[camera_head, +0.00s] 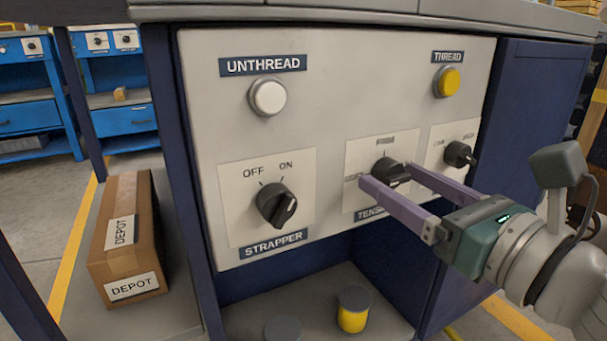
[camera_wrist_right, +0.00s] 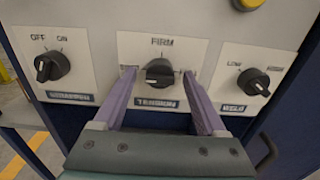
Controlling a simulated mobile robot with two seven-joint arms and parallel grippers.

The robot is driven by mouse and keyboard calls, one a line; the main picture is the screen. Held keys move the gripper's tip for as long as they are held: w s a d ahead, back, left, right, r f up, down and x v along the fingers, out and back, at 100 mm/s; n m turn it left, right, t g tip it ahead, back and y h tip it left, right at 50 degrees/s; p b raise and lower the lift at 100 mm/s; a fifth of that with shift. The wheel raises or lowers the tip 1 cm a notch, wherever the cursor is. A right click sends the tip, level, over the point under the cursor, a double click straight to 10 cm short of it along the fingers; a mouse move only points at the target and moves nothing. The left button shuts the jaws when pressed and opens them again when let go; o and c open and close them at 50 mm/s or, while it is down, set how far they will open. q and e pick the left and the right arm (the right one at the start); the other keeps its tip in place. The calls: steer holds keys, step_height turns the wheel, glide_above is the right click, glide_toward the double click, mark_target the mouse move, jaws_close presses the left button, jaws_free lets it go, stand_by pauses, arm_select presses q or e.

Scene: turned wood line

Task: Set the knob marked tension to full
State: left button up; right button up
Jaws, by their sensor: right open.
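The tension knob (camera_head: 388,168) is a black rotary knob on a white plate above the label TENSION, right of the strapper knob. In the right wrist view the knob (camera_wrist_right: 159,73) has its bar lying roughly level, with the word FIRM above it. The side markings are partly covered by my fingers, and I cannot tell which end points. My right gripper (camera_head: 387,175) is open, its two purple fingers reaching to the panel on either side of the knob. In the wrist view the fingertips (camera_wrist_right: 159,76) stand left and right of it, apparently with small gaps. My left gripper is out of view.
The strapper knob (camera_head: 276,204) is at left and another black knob (camera_head: 458,154) close at right. A white UNTHREAD button (camera_head: 268,97) and yellow THREAD button (camera_head: 447,82) are above. A DEPOT carton (camera_head: 126,240) stands left; a yellow spool (camera_head: 353,310) is below.

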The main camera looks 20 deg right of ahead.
jaws_close()
stand_by(0.5)
